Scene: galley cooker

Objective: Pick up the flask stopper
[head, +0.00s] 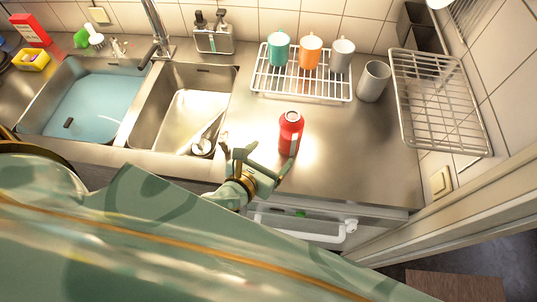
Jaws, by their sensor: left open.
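A red flask (289,136) stands upright on the steel worktop, right of the sinks. A small round pale piece, which looks like the flask stopper (292,117), shows at its top; its details are too small to tell. My left gripper (266,153) is open and empty at the worktop's front edge. Its fingers point towards the back, and its right finger overlaps the lower right of the flask in the picture. I cannot tell whether it touches. My right gripper is not in view.
A white rack (262,84) with three mugs stands behind the flask. A grey cup (373,82) and a wire rack (440,100) stand to the right. Two sinks lie left, one with a ladle-like utensil (204,146). The worktop right of the flask is clear.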

